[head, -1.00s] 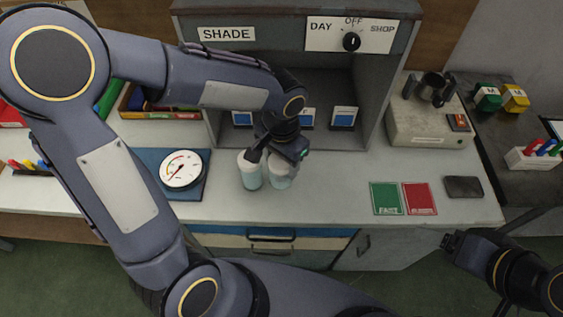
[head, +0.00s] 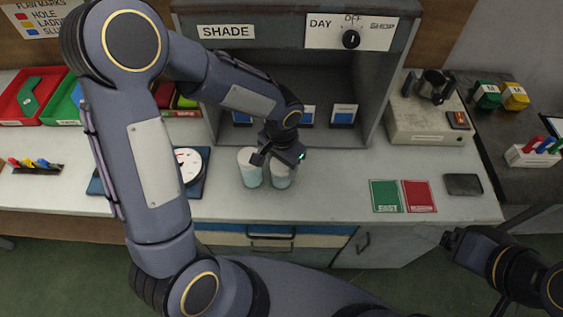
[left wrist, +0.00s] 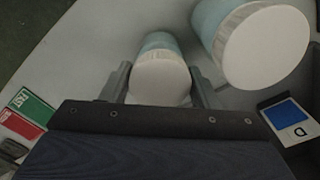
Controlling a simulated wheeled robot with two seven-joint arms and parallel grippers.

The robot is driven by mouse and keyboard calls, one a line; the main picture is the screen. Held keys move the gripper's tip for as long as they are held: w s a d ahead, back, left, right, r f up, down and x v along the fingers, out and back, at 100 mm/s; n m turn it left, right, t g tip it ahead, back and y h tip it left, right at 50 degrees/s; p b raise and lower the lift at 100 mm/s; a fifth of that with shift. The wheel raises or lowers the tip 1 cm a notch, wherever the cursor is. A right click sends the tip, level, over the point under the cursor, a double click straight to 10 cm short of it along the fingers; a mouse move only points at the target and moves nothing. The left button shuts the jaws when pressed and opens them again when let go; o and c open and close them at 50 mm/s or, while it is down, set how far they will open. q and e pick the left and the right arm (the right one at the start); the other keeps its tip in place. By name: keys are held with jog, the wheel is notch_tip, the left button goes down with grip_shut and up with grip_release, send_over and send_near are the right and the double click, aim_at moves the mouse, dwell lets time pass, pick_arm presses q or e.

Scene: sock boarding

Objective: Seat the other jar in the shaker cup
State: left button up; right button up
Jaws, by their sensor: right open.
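Two pale blue jars with white tops stand side by side on the bench in front of the shade booth: a left jar (head: 249,171) and a right jar (head: 281,178). My left gripper (head: 272,160) is down at the right jar and hides part of its top. In the left wrist view one jar (left wrist: 160,78) lies between the two fingers; whether they touch it is unclear. The other jar (left wrist: 265,48) is beside them, to the right. A dark metal cup (head: 433,87) sits on a pale machine (head: 430,122) at the right. My right gripper (head: 450,240) is open and empty, off the front edge.
The shade booth (head: 228,75) rises behind the jars with sample cards inside. A dial gauge (head: 188,166) is partly behind my left arm. Green (head: 385,196) and red (head: 419,196) cards and a dark pad (head: 463,185) lie at the right. The bench between jars and cards is clear.

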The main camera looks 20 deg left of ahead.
pick_arm(q)
jog(key=o, duration=0.5)
jog(key=shift+c, duration=0.2)
